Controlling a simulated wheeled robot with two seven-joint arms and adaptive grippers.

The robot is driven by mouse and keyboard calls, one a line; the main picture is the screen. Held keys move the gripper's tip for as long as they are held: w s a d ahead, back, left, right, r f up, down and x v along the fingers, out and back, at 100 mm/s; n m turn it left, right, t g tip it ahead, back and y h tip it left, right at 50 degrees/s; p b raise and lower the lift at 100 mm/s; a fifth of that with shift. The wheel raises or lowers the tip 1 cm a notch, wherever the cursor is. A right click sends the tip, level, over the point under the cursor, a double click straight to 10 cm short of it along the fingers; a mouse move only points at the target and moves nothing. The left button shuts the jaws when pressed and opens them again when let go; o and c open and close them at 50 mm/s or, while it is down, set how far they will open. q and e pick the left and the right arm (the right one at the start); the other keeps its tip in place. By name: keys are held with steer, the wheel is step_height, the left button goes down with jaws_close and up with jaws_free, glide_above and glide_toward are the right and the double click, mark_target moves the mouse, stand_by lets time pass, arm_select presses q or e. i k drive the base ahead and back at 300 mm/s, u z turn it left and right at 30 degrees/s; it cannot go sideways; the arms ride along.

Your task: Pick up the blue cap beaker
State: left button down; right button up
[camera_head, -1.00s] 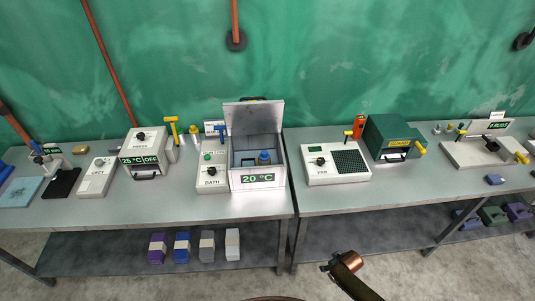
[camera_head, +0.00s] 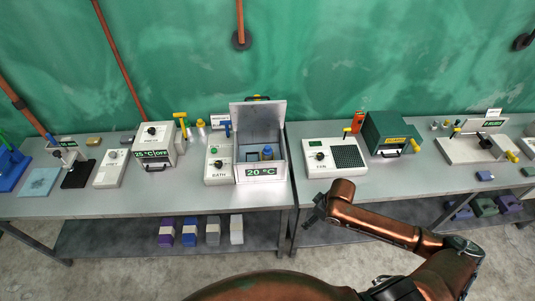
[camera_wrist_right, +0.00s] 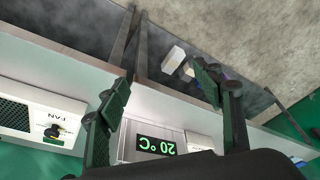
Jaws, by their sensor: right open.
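The blue cap beaker (camera_head: 267,153) stands inside the open bath box (camera_head: 262,172), whose front reads 20 °C and whose lid is raised at the back. Only the beaker's upper part shows over the box's front wall. My right gripper (camera_head: 313,211) is in front of the table edge, to the right of and nearer than the bath box. In the right wrist view its two fingers (camera_wrist_right: 160,100) are apart with nothing between them, and the bath's display (camera_wrist_right: 156,145) shows beyond them. The beaker is not visible there. My left gripper is not in view.
A fan unit (camera_head: 334,158) stands right of the bath, with a green box (camera_head: 390,133) behind it. A white oven-like box (camera_head: 152,148) stands to the left. Several coloured blocks (camera_head: 189,231) lie on the lower shelf. A gap separates the two tables.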

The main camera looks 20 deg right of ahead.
mark_target(266, 152)
steer(key=i, duration=1.5)
